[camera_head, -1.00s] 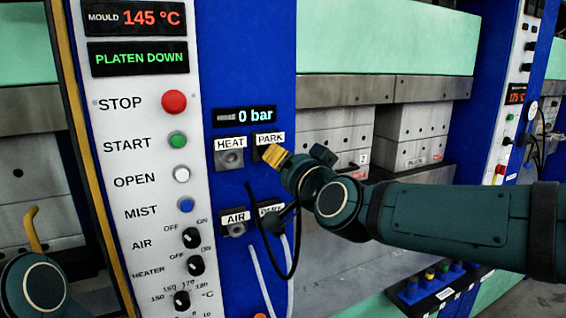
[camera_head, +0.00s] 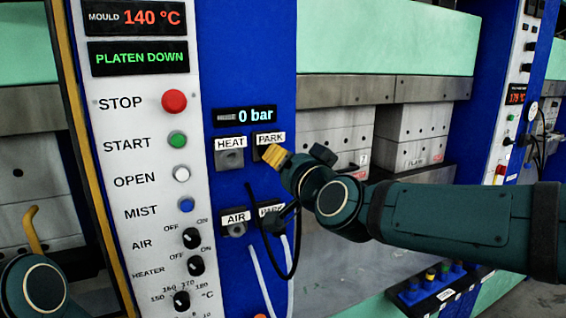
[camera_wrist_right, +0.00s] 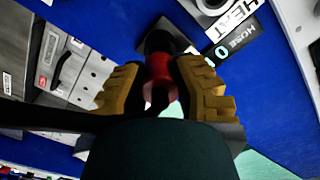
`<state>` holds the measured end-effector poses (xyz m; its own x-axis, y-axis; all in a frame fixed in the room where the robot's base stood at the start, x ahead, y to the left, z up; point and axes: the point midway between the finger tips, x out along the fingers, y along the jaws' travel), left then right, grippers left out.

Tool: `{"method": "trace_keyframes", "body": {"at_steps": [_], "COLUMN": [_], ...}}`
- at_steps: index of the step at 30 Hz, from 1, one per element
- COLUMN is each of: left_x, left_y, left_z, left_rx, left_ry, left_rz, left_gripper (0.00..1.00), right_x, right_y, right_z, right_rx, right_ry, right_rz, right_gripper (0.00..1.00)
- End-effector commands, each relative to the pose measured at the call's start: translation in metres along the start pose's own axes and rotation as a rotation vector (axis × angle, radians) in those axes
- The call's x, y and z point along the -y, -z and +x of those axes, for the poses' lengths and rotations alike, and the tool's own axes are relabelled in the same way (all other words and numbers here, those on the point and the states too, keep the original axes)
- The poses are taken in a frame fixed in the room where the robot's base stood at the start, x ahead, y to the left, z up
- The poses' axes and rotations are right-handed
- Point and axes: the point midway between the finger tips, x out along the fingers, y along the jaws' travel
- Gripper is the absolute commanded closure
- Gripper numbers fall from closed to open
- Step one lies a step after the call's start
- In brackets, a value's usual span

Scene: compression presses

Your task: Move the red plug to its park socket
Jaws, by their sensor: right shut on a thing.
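The red plug (camera_wrist_right: 160,76) sits between the yellow fingers of my right gripper (camera_wrist_right: 162,92) in the right wrist view. A dark round part lies just beyond its far end; I cannot tell whether the plug is inside a socket. In the head view my right gripper (camera_head: 275,157) is shut at the upper PARK socket (camera_head: 262,150), covering part of it, and the plug is hidden. The HEAT socket (camera_head: 231,158) is just left of it and looks empty. Only a link of my left arm shows at the bottom left; its gripper is not visible.
Below are the AIR socket (camera_head: 235,229) and a partly covered lower PARK label (camera_head: 270,210). A black hose (camera_head: 297,255) loops beneath my right gripper. The button panel (camera_head: 150,175) stands to the left. A dark rack (camera_head: 436,288) with coloured fittings is at the lower right.

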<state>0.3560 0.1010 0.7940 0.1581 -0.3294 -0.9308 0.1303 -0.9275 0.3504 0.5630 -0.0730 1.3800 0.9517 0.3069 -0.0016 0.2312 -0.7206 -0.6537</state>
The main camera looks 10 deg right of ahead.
Motion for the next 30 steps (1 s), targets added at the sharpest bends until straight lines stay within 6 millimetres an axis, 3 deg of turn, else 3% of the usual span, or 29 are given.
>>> {"method": "trace_keyframes", "body": {"at_steps": [30], "left_x": [0.001], "left_y": [0.0], "left_z": [0.002], "left_rx": [0.0], "left_ry": [0.0], "left_rz": [0.0], "left_gripper": [0.35], "right_x": [0.0], "right_y": [0.0], "right_z": [0.018], "right_rx": [0.001], "right_ry": [0.0], "right_rz": [0.0], "right_gripper": [1.0]}}
